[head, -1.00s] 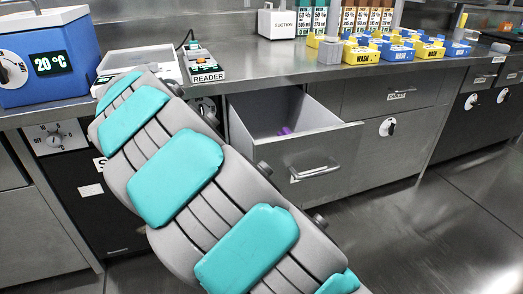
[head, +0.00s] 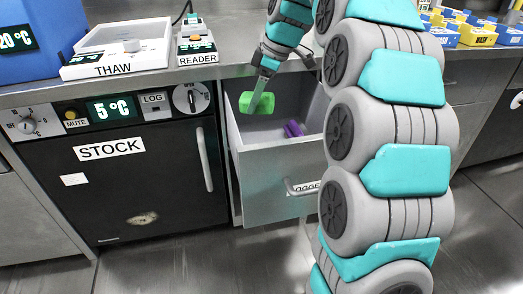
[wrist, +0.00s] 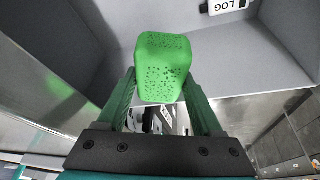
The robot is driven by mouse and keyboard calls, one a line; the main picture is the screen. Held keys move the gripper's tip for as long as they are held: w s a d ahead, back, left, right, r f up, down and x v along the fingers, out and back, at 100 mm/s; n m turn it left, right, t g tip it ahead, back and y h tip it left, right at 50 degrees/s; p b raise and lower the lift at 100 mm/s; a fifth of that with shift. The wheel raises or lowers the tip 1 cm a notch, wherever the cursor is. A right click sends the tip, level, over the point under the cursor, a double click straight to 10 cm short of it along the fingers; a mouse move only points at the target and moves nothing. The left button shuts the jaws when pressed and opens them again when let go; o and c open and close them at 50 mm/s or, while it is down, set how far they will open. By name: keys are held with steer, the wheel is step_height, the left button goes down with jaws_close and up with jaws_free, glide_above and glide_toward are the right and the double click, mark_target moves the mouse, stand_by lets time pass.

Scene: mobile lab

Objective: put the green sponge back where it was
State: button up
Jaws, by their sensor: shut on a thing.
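The green sponge (head: 257,103) is held by my gripper (head: 268,72) above the open drawer (head: 260,131) in the head view. In the wrist view the sponge (wrist: 161,68) sits between the two fingertips of my gripper (wrist: 163,88), which is shut on it. The drawer is pulled out, and its light grey inside (wrist: 225,62) fills the upper part of the wrist view. A purple object (head: 293,129) lies in the drawer. My arm hides part of the drawer's right side in the head view.
Left of the drawer is the closed STOCK unit (head: 115,185) with a 5 °C display. The THAW tray (head: 120,47) and READER (head: 196,45) stand on the counter above. Yellow and blue WASH bins (head: 475,33) stand at the far right.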

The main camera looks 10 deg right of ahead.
step_height(320, 180, down, 2)
steer(key=shift+f, duration=0.1)
step_height(320, 180, down, 14)
steer(key=shift+s+r, duration=0.1)
steer(key=shift+w, duration=2.05)
steer(key=shift+f, duration=0.6)
steer(key=o, duration=1.3)
steer(key=v, duration=0.7)
steer(key=shift+d+r, duration=0.2)
steer(key=shift+r, duration=0.05)
